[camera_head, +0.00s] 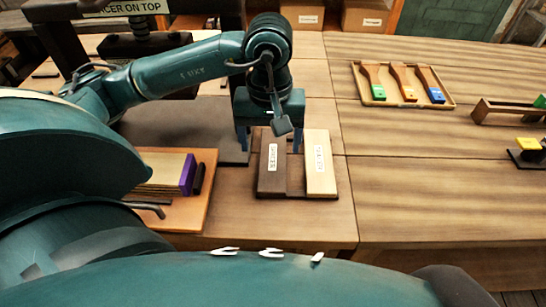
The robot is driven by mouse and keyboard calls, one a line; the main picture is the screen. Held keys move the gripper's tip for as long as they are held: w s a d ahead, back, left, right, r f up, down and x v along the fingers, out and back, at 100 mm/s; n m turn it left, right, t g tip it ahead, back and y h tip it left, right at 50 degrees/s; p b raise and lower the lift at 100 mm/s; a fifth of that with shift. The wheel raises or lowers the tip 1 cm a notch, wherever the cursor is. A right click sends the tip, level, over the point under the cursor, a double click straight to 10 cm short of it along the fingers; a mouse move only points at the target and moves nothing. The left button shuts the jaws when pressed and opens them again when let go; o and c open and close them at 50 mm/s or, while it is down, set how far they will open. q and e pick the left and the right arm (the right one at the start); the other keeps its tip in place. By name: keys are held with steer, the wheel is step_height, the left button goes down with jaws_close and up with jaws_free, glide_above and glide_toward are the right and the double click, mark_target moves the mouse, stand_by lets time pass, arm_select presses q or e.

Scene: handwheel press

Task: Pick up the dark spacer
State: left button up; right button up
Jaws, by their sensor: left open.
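My left gripper (270,145) points down over the far end of the dark spacer. Its jaws are open, one finger to the left of the dark spacer and the other towards the gap between the two blocks. I cannot tell how far the fingertips are above the bench. The gripper hides part of the dark spacer's far end. My right gripper is not in view.
A wooden board (190,215) with a purple-ended stack (188,172) lies at the left. The press (130,45) stands at the back left. A tray (447,101) with green, yellow and blue-tipped brushes is at the back right. The bench right of the spacers is clear.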

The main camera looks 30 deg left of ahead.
mark_target(272, 164)
arm_select(q)
steer(key=f, duration=0.5)
steer(key=shift+d, duration=0.3)
steer(key=shift+c, duration=0.4)
steer(key=c, duration=1)
